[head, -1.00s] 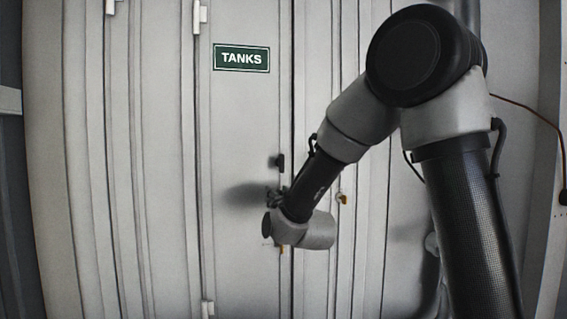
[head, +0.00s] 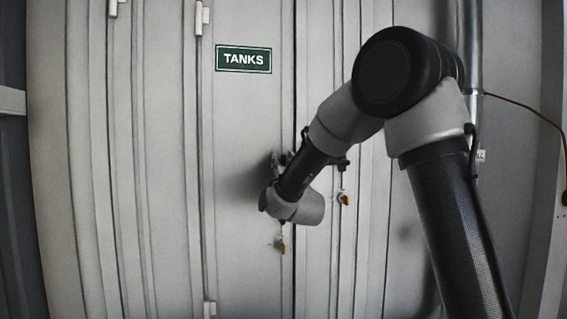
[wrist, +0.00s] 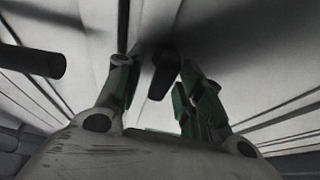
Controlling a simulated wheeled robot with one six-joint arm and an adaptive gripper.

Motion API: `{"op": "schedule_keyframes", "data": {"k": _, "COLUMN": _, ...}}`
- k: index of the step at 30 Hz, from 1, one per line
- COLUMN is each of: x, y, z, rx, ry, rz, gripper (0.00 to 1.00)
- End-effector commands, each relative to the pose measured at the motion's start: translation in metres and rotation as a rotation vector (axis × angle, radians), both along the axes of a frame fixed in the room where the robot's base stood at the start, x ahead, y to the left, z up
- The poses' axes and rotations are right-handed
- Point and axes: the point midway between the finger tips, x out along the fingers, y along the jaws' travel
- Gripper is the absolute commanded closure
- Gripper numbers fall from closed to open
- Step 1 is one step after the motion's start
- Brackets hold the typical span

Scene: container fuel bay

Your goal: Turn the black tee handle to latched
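My gripper (head: 283,159) is at the grey door (head: 235,130), below the TANKS sign, partly hidden by my wrist. In the wrist view its two fingers (wrist: 160,66) stand apart. A dark piece, apparently part of the black tee handle (wrist: 165,72), shows between them, close to the right finger. A light gap shows on its left, and I cannot tell whether either finger touches it. A black bar (wrist: 30,60) enters at the left of the wrist view. A black piece (head: 340,163) shows right of my forearm; I cannot tell whether it belongs to the same handle.
An orange-tagged lock (head: 282,246) hangs below my wrist, and another (head: 344,199) sits right of my forearm. The green TANKS sign (head: 243,59) is above. Vertical ribs and hinge rods line the doors. The door face left of my gripper is clear.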

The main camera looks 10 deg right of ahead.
Motion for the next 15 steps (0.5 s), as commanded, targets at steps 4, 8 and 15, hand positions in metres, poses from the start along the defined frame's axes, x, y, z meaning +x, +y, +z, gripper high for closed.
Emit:
{"op": "schedule_keyframes", "data": {"k": 4, "x": -0.0001, "y": 0.0001, "z": -0.0003, "rx": 0.0, "ry": 0.0, "rz": 0.0, "gripper": 0.64}}
{"op": "schedule_keyframes", "data": {"k": 8, "x": -0.0003, "y": 0.0001, "z": -0.0003, "rx": 0.0, "ry": 0.001, "rz": 0.0, "gripper": 0.88}}
{"op": "schedule_keyframes", "data": {"k": 15, "x": -0.0003, "y": 0.0002, "z": -0.0005, "rx": 0.001, "ry": 0.001, "rz": 0.0, "gripper": 1.0}}
